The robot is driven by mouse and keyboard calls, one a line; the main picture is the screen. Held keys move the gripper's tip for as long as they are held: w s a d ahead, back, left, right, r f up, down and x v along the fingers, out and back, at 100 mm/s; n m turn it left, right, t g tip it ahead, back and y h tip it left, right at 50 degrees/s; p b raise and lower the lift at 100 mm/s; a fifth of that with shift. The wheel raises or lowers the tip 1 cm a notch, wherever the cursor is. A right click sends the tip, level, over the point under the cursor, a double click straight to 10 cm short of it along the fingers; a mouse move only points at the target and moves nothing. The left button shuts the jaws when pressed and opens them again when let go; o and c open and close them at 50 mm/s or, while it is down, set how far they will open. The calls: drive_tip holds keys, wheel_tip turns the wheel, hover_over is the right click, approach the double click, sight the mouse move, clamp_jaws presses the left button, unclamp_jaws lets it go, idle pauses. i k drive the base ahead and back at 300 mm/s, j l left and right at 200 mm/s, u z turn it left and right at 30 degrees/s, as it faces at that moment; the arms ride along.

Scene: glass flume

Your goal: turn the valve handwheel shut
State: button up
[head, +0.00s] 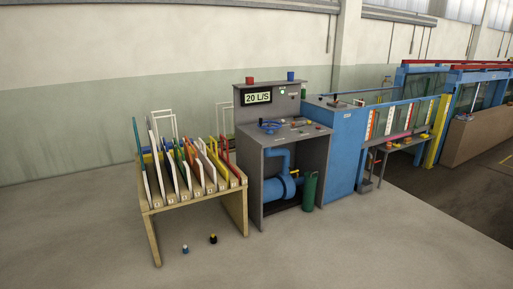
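A grey control console (258,165) stands near the middle of the head view. A small blue wheel-shaped part (270,127), which looks like the valve handwheel, lies on its top surface at the left. The wheel's turning position is too small to tell. A display reading "20 L/S" (257,98) is on the upright panel behind it. A blue pipe and drum (281,188) sit in the open space under the console top. My gripper is not in view.
A wooden rack (148,220) with coloured upright boards stands left of the console. A green cylinder (309,191) stands at its front right. Two small objects, one pale (185,249) and one black (213,239), are on the floor. The floor (330,255) in front is clear.

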sight(261, 122)
drive_tip(key=i, duration=1.95)
